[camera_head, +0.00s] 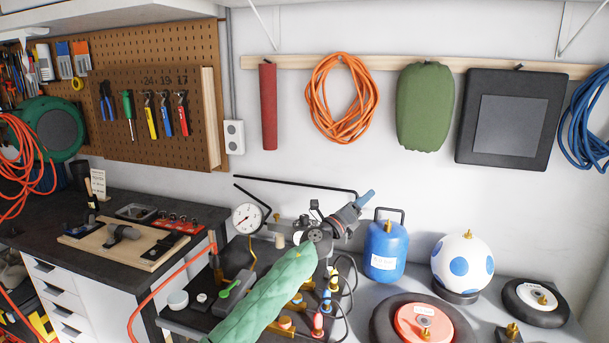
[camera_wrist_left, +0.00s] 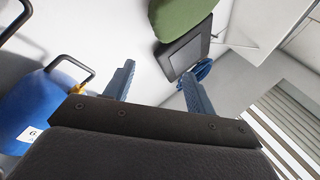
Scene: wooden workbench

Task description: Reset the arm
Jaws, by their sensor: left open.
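My left arm, in a green sleeve (camera_head: 268,297), reaches up from the bottom of the head view. My left gripper (camera_head: 365,198) is at its end, raised over the bench and pointing up and to the right, with blue fingers. In the left wrist view, the two blue fingers of the left gripper (camera_wrist_left: 159,72) stand wide apart with nothing between them. It is open and empty. In the head view the gripper appears just up and left of the blue tank (camera_head: 384,252). My right gripper is not in view.
A pressure gauge (camera_head: 247,218) and a black tray (camera_head: 190,318) with valves and hoses lie around and below the arm. A white ball with blue spots (camera_head: 463,262) and a red-centred wheel (camera_head: 424,322) stand to the right. Orange hose (camera_head: 341,98) hangs on the wall behind.

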